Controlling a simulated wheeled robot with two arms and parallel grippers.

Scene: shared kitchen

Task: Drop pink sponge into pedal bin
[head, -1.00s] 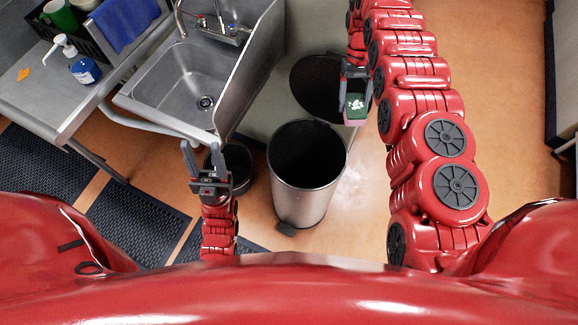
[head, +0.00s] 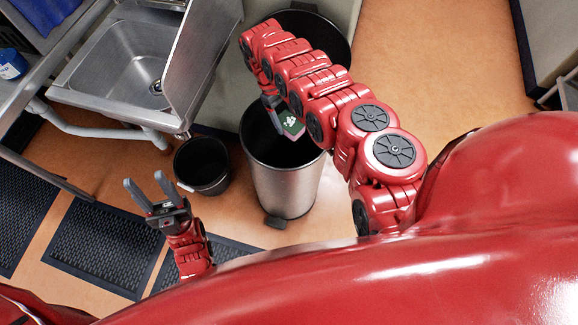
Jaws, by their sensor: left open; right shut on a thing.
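The pedal bin (head: 281,188) is a tall steel cylinder with a dark open mouth; its round black lid (head: 325,38) is raised behind it. My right gripper (head: 280,116) is shut on the pink sponge (head: 292,124), whose green top with a white mark shows. In the picture the sponge lies over the bin's open mouth; its height above the rim is hard to tell. My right arm hides part of the bin's far rim. My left gripper (head: 150,192) is open and empty, left of the bin, over the floor.
A small black bucket (head: 202,167) stands just left of the bin. A steel sink (head: 140,65) with its side panel is at the upper left. Black floor mats (head: 105,245) lie at the lower left. The orange floor right of the bin is clear.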

